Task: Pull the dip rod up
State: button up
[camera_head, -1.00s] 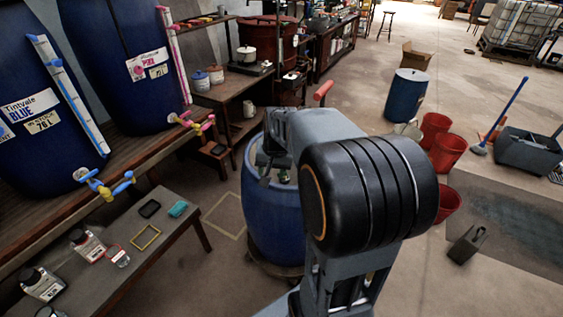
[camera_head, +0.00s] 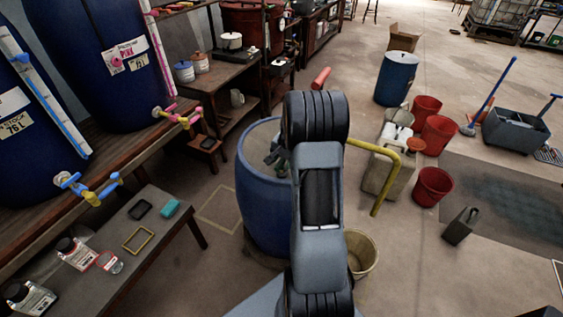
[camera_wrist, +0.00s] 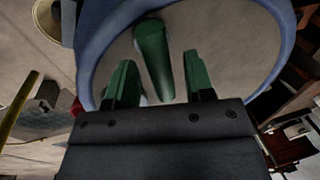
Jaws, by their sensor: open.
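The open blue vat (camera_head: 262,205) stands left of my arm in the head view, its rim partly hidden by the arm. In the wrist view its blue rim (camera_wrist: 88,45) surrounds a pale grey surface. A dark green rounded rod end (camera_wrist: 152,38), which looks like the dip rod's grip, shows inside the rim. My gripper (camera_wrist: 160,62) is open, with its two green fingers on either side of this grip in the picture. Gaps show on both sides, and I cannot tell the depth. In the head view my gripper (camera_head: 277,157) is over the vat, small and partly hidden.
A red handle (camera_head: 320,79) and a yellow bent pipe (camera_head: 378,153) show close to my arm. A beige bucket (camera_head: 361,253) stands right of the vat. A low bench (camera_head: 150,225) is at left.

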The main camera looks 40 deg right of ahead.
jog(key=shift+a+f, duration=0.1)
jog(key=shift+f, duration=0.45)
jog(key=shift+c, duration=0.4)
grip_shut()
jog(key=shift+r, duration=0.1)
